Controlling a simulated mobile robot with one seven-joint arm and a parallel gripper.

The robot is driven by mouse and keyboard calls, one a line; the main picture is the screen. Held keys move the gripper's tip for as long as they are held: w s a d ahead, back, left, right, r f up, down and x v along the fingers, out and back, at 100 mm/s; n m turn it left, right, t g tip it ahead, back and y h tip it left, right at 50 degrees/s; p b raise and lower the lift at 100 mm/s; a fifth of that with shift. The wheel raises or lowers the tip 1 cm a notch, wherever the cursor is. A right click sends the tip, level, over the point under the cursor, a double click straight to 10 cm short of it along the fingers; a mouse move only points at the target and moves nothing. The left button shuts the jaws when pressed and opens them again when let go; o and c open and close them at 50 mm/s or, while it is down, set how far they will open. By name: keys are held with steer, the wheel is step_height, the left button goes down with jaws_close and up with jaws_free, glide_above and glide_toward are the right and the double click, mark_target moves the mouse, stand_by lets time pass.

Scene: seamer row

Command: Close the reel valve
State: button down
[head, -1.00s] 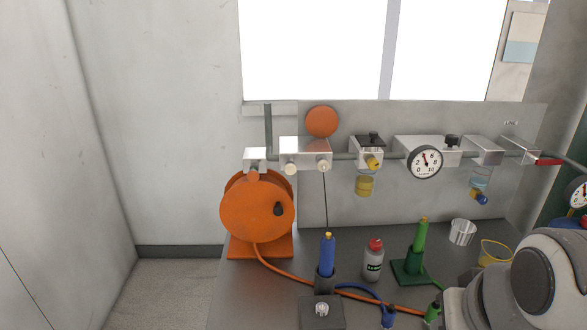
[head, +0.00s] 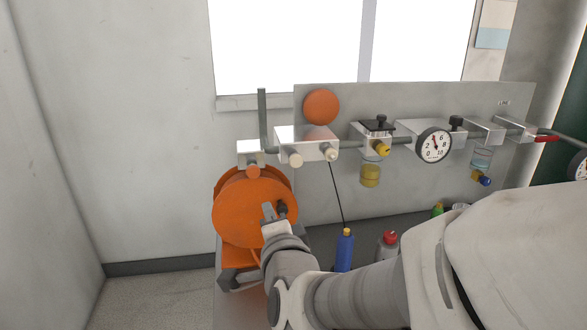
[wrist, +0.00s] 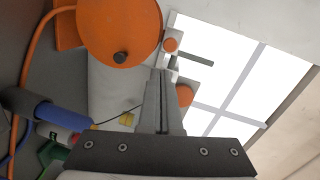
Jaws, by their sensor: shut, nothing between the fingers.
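The orange hose reel (head: 240,215) stands at the left end of the bench, with a dark knob on its face. Above it, a silver fitting (head: 250,154) sits on the pipe line, with an upright grey bar (head: 262,118) rising beside it. I cannot tell for sure which part is the reel valve. My gripper (head: 268,210) is shut and empty, in front of the reel face near its knob. In the wrist view, my gripper's fingers (wrist: 161,88) point toward the wall fittings, with the reel (wrist: 118,25) and its dark knob (wrist: 120,58) to the left.
A blue bottle (head: 344,250) and a red-capped bottle (head: 387,243) stand on the bench near my arm. The left floor is clear.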

steer(key=a+m+t, duration=0.2)
steer(key=p, duration=0.2)
glide_toward(253, 172)
steer(key=x, duration=0.6)
steer(key=shift+w+a+f, duration=0.15)
steer(key=shift+w, duration=0.25)
steer(key=shift+w+f+m, duration=0.1)
steer(key=shift+m, duration=0.2)
steer(key=shift+w+f+b, duration=0.1)
steer(key=shift+w+b, duration=0.1)
steer(key=shift+b, duration=0.25)
steer(key=shift+w+a+b, duration=0.25)
steer(key=shift+w+b, duration=0.4)
steer(key=shift+b, duration=0.15)
steer(key=shift+w+r, duration=0.1)
steer(key=shift+r, duration=0.3)
